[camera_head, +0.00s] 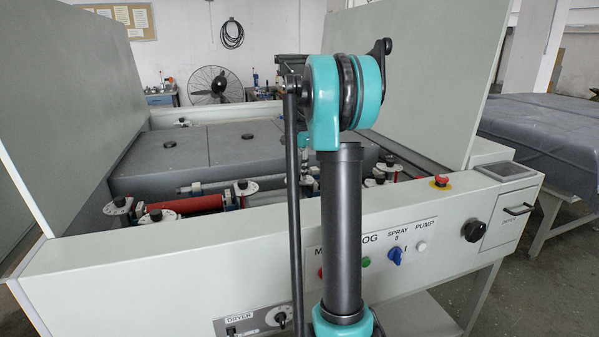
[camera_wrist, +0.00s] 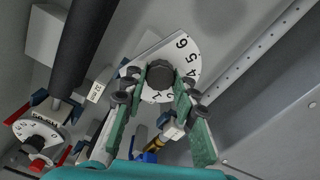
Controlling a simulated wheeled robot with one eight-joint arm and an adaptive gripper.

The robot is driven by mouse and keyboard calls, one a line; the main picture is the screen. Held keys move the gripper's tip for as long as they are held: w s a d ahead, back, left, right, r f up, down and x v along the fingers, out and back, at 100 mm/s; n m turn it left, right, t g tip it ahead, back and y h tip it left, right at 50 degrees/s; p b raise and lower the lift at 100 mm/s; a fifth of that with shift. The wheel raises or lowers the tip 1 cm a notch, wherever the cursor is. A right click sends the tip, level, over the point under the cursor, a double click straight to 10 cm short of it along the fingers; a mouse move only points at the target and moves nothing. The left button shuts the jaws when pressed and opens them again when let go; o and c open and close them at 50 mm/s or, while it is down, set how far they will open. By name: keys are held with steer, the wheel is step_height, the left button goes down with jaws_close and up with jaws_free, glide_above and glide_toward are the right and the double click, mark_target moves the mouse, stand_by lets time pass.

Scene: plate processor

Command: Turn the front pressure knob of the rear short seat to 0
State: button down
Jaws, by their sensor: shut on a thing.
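A round black knob (camera_wrist: 160,74) sits on a white fan-shaped dial plate (camera_wrist: 184,52) in the upper middle of the wrist view. The numbers 6, 5 and 4 show on the dial's right side, and lower ones show partly below the knob. The 0 mark and the knob's pointer cannot be made out. My gripper (camera_wrist: 159,82) has its two green fingers on either side of the knob, shut on it. In the head view my arm hides the gripper and this knob. I cannot tell from the labels which seat it belongs to.
A perforated metal rail (camera_wrist: 262,45) runs along the right.

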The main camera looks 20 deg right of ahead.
steer(key=n, duration=1.1)
steer(key=shift+n, duration=0.4)
steer(key=n, duration=0.5)
steer(key=shift+a, duration=0.1)
steer(key=n, duration=0.5)
steer(key=shift+n, duration=0.5)
steer(key=c, duration=1.2)
jaws_free()
